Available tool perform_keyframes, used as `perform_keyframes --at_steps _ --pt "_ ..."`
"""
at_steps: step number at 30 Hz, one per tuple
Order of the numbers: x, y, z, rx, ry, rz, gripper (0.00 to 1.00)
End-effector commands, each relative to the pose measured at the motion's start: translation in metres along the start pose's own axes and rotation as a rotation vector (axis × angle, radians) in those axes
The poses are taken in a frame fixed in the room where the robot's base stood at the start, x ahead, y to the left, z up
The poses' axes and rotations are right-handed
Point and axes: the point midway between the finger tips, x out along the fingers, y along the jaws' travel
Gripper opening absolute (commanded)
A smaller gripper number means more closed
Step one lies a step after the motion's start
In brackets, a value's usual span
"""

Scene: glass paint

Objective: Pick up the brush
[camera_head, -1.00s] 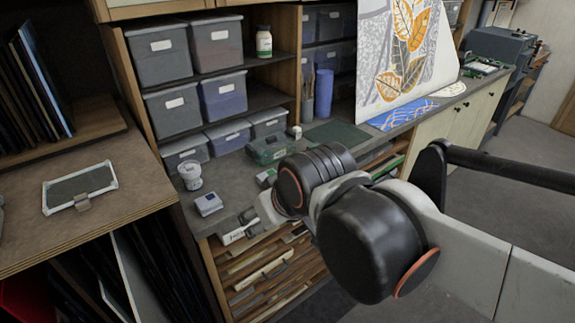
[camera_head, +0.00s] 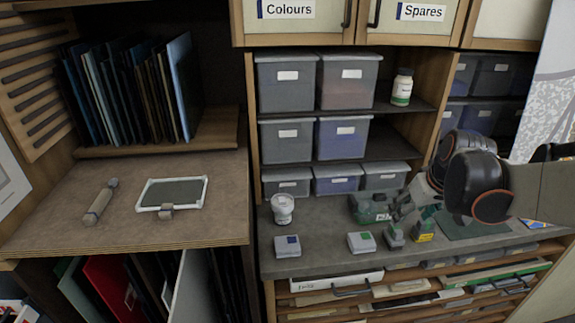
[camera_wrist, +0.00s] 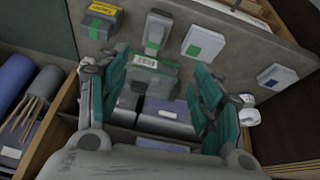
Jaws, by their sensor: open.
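Thin wooden sticks (camera_wrist: 32,108), perhaps brush handles, stand beside a blue cylinder at the left of the wrist view. My gripper (camera_wrist: 158,72) is open and empty, its green-padded fingers spread. It hangs over the right counter, far from the pale cylinder.
A grey framed panel (camera_head: 173,192) lies beside the cylinder on the left bench. The left bench's front is mostly clear.

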Motion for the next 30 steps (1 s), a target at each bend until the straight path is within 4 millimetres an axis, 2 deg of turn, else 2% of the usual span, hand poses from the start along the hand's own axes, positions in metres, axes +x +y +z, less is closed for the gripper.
perform_keyframes --at_steps 1,6,16,26,30 --pt "0.002 0.008 0.006 0.026 -0.008 -0.005 0.6" --pt "0.011 0.015 0.015 0.061 -0.019 -0.02 0.6" --pt "0.07 0.012 0.015 0.06 -0.019 -0.021 0.6" --pt "0.096 0.011 0.014 0.06 -0.02 -0.021 0.6" --pt "0.117 0.01 0.01 0.059 -0.02 -0.021 0.6"
